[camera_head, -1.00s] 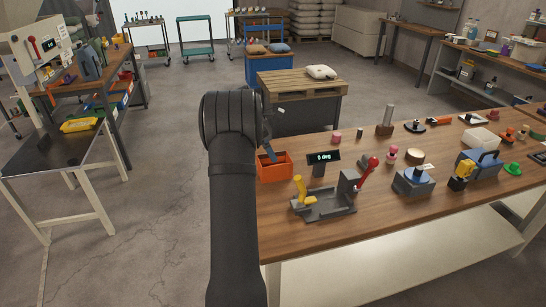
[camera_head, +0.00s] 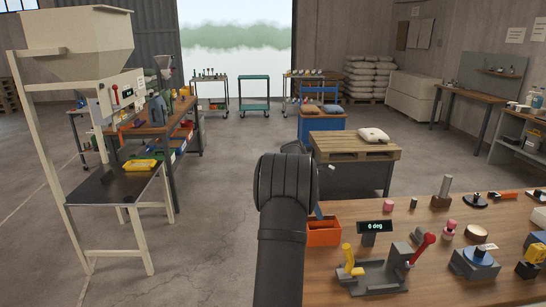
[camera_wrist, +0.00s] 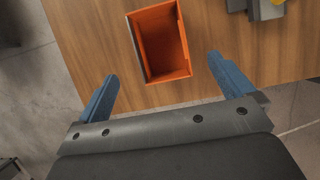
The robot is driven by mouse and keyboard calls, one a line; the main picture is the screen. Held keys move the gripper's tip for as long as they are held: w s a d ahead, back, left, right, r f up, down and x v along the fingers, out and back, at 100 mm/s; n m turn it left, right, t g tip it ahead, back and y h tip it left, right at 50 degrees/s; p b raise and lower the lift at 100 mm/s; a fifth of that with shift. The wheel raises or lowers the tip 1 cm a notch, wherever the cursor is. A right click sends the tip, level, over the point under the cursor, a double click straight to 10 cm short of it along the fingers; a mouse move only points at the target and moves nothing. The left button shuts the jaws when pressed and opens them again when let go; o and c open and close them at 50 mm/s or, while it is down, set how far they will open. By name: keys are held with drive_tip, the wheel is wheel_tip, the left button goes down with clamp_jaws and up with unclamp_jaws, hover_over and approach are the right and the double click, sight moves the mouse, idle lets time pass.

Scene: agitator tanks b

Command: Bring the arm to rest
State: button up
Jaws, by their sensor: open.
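My arm (camera_head: 284,200) rises from the bottom of the head view and bends over near the left edge of the wooden workbench (camera_head: 330,290). In the wrist view my gripper (camera_wrist: 168,85) is open, with its two blue fingers wide apart and nothing between them. An orange bin (camera_wrist: 160,42) lies on the bench ahead of the fingertips, and it looks empty. The bin also shows in the head view (camera_head: 323,232), just right of my arm. The gripper is mostly hidden behind my arm in the head view.
A display (camera_head: 376,227) reading "6 deg" stands beside a grey fixture (camera_head: 375,278) with yellow and red handles. Several parts stand farther right on the bench. A hopper stand (camera_head: 85,40) is at the left. The floor (camera_head: 220,190) between is clear.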

approach(323, 225)
drive_tip(key=s+f, duration=0.1)
drive_tip(key=f, duration=0.1)
drive_tip(key=s+d+f, duration=0.1)
drive_tip(key=f, duration=0.1)
drive_tip(key=s+d+f, duration=0.1)
drive_tip(key=s+f, duration=0.1)
drive_tip(key=shift+d, duration=0.25)
wheel_tip(323, 225, up, 4)
drive_tip(key=shift+w+f, duration=0.1)
drive_tip(key=shift+f, duration=0.15)
drive_tip(key=shift+r, duration=0.9)
